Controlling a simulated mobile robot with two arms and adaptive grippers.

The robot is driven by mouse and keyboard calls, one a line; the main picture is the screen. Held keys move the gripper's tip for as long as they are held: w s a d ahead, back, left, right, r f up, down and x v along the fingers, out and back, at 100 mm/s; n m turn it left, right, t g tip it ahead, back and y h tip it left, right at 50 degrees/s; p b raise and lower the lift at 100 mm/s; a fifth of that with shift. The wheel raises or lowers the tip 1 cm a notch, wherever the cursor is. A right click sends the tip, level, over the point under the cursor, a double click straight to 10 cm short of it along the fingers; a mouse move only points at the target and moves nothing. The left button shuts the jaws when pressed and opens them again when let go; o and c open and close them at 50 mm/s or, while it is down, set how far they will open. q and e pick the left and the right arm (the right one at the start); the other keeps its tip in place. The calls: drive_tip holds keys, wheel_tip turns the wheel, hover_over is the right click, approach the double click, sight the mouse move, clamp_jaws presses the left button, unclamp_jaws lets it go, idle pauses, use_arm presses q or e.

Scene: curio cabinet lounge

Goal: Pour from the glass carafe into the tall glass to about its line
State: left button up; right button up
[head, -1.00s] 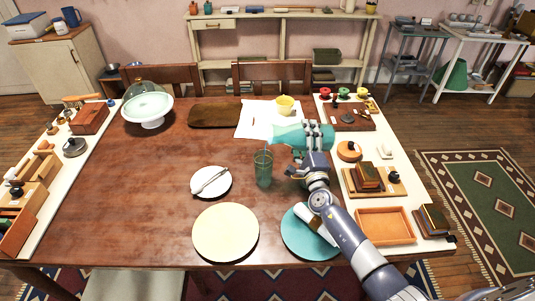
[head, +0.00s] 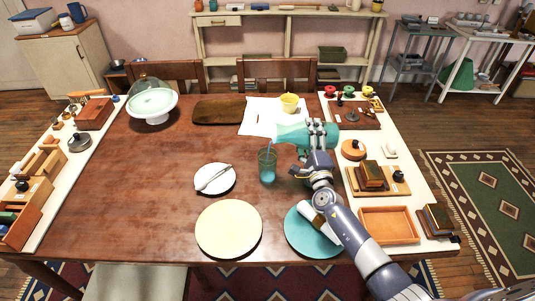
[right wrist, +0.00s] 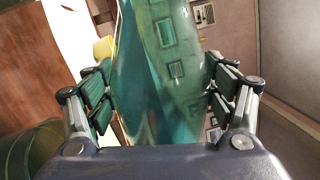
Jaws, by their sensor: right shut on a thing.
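The glass carafe (head: 292,132), teal and see-through, lies tipped far over with its mouth end to the left. My right gripper (head: 318,132) is shut around its body and holds it above the table. The tall glass (head: 267,160), greenish and clear, stands upright on the table below and left of the carafe's mouth. A thin blue stream runs down into it, and blue liquid shows in its lower part. Its line cannot be made out. In the right wrist view the carafe (right wrist: 160,70) fills the space between the fingers. My left gripper is out of view.
A white plate with a utensil (head: 214,178) is left of the glass. A cream plate (head: 229,229) and a teal plate (head: 300,235) are nearer. A yellow cup (head: 289,102) stands behind the carafe. The left middle of the table (head: 150,180) is clear.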

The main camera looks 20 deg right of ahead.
drive_tip(key=shift+f+n, duration=0.35)
drive_tip(key=shift+n, duration=0.45)
idle(1.6)
drive_tip(key=shift+a+f+y, duration=0.1)
drive_tip(key=shift+a+y, duration=0.05)
drive_tip(key=shift+y, duration=0.15)
idle(1.0)
drive_tip(key=shift+n, duration=0.3)
drive_tip(key=shift+f+m+b, duration=0.8)
drive_tip(key=shift+m+b, duration=0.25)
drive_tip(key=shift+m, duration=0.05)
drive_tip(key=shift+d+f+m, duration=0.1)
drive_tip(key=shift+d+m, duration=0.1)
drive_tip(key=shift+m, duration=0.1)
drive_tip(key=shift+r, duration=0.2)
